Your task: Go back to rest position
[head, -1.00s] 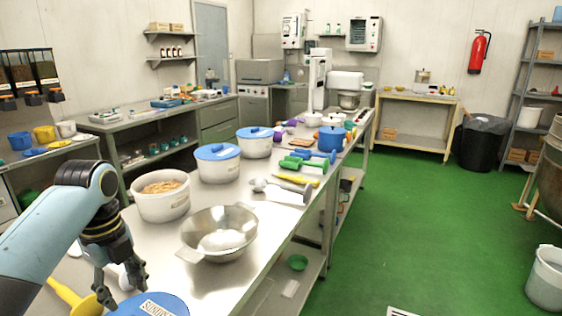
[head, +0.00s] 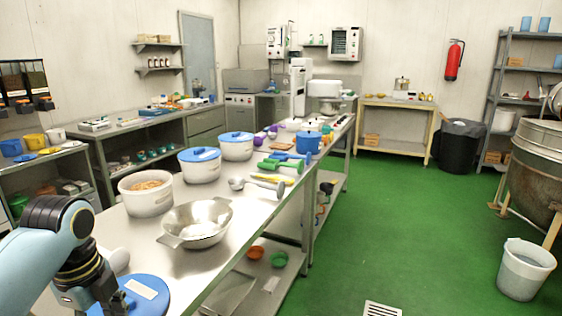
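My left gripper (head: 108,303) hangs fingers-down at the bottom left, over the near end of the steel worktable (head: 215,262). It is in front of a blue lid (head: 152,288) with a white label. I cannot tell whether it touches the lid. Its fingertips are partly cut off by the lower edge, so their opening is unclear. No held thing is visible. My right gripper is not in view.
The worktable holds a white tub of nuts (head: 146,205), a steel bowl (head: 196,228), blue-lidded tubs (head: 200,172) and several scoops. Green floor (head: 400,235) lies clear to the right. A white bucket (head: 524,270) and a large kettle (head: 535,175) stand at the far right.

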